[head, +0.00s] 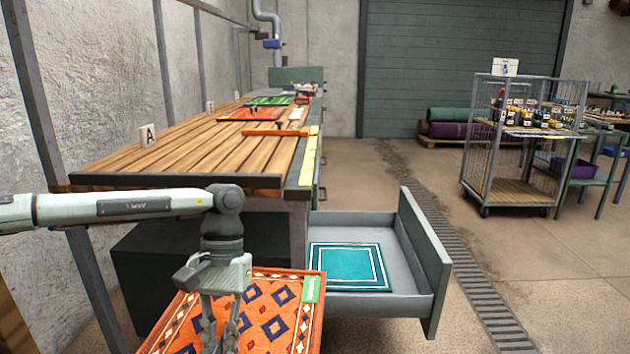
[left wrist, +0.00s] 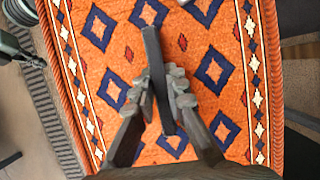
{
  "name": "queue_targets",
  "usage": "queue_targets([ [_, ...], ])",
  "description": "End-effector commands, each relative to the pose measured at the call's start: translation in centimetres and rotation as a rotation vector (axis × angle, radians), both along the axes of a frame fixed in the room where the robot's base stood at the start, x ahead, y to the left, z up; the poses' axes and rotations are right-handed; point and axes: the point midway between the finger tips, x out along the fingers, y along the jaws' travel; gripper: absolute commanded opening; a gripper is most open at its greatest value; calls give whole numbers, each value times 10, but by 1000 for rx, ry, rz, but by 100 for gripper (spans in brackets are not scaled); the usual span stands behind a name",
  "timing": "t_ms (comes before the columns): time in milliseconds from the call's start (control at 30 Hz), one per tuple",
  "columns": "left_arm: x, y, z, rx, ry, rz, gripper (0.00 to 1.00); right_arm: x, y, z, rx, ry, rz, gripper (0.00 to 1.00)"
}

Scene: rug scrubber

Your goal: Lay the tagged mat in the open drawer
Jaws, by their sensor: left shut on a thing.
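An orange patterned mat (head: 262,310) with blue diamonds and a green tag (head: 312,289) lies at the lower middle of the head view. It fills most of the left wrist view (left wrist: 100,90). My left gripper (head: 219,335) is above the mat, pointing down. Its fingers (left wrist: 163,95) are shut on a narrow dark bar (left wrist: 153,50); how the bar joins the mat is unclear. The open grey drawer (head: 405,265) is just right of the mat, under the bench. A teal mat (head: 348,267) lies flat in it. My right gripper is not in view.
A wire cart (head: 515,190) stands at the right. A floor grate (head: 470,270) runs past the drawer; the floor between is clear.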

Motion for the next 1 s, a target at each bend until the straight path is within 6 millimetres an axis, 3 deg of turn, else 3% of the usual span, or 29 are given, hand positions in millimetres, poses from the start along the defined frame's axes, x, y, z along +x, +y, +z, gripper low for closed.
queue_targets([
  [367, 5, 37, 2, -1, -2, 95, 0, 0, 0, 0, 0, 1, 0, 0],
  [767, 5, 36, 14, -2, -2, 95, 0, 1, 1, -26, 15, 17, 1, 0],
  [1000, 5, 34, 13, -1, 0, 94, 0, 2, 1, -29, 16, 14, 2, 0],
])
